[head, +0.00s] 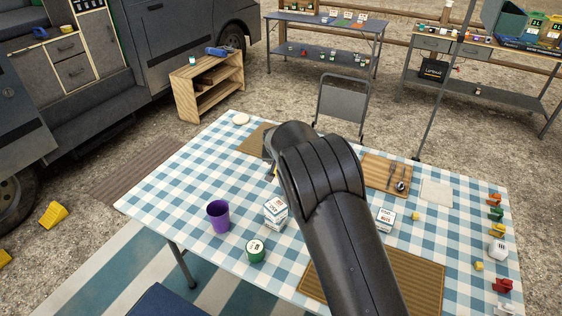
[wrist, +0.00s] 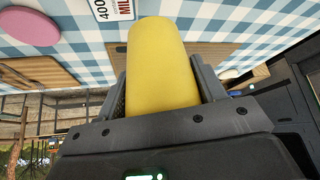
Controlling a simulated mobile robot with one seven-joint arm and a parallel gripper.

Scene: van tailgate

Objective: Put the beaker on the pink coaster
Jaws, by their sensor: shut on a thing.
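A yellow, rounded beaker (wrist: 157,42) fills the middle of the wrist view. My gripper (wrist: 159,78) is shut on it, with one finger on each side. The beaker is held above the checked table; its opening does not show. The pink coaster (wrist: 32,27) lies flat on the cloth at the upper left of the wrist view, apart from the beaker, and nothing shows on it. In the head view my arm hides the coaster and nearly all of the gripper and beaker.
The checked table (head: 172,192) holds a purple cup (head: 218,216), a white carton (head: 275,210), a green-sided tin (head: 256,250) and another carton (head: 385,219). A wooden board (head: 384,167) carries cutlery. Small coloured items line the right edge. A chair (head: 342,102) stands behind.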

